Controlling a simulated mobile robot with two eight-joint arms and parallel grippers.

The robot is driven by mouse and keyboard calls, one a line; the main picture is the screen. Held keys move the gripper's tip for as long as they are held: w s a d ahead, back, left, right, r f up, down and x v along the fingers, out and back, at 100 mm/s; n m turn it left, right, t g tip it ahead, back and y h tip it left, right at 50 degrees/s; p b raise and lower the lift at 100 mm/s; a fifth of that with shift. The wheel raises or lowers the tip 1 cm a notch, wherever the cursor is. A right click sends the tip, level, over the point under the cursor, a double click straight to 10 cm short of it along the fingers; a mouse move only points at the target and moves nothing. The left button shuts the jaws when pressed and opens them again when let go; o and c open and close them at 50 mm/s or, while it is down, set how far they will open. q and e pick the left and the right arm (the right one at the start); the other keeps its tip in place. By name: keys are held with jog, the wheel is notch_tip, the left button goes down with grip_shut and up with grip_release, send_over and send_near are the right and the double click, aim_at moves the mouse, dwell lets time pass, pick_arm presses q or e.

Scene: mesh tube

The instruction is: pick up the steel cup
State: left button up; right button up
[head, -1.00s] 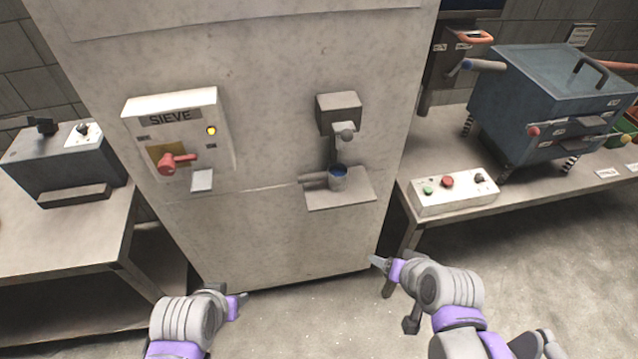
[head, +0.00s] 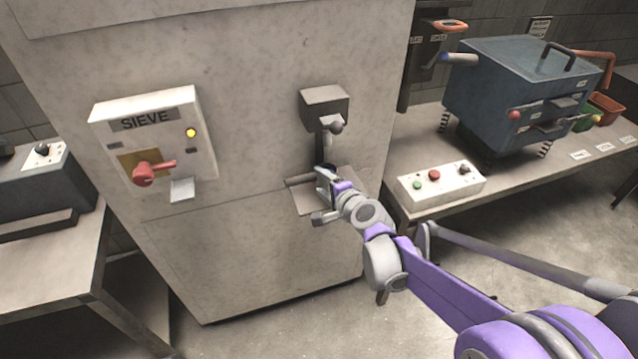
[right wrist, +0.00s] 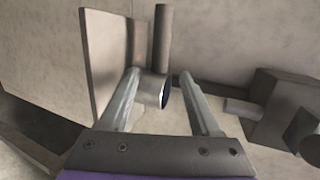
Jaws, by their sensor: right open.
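The steel cup (right wrist: 152,90) shows in the right wrist view between the two fingers of my open right gripper (right wrist: 158,76), nearer the left finger. Its grey handle (right wrist: 162,38) sticks up past the fingertips in that view. In the head view the right gripper (head: 325,178) is at the small shelf (head: 308,204) on the machine front and hides most of the cup; the cup's handle (head: 299,181) shows to its left. Whether a finger touches the cup I cannot tell. My left gripper is out of view.
A grey spout with a round knob (head: 324,108) juts out just above the cup. The sieve panel (head: 155,140) with a red handle is to the left. A button box (head: 440,185) and a blue machine (head: 520,90) stand on the right bench.

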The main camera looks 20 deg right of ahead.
aim_at(313, 178)
jog(key=x, duration=0.5)
jog(key=shift+w+a, duration=0.1)
jog(key=shift+a, duration=0.3)
grip_shut()
dwell(1.0)
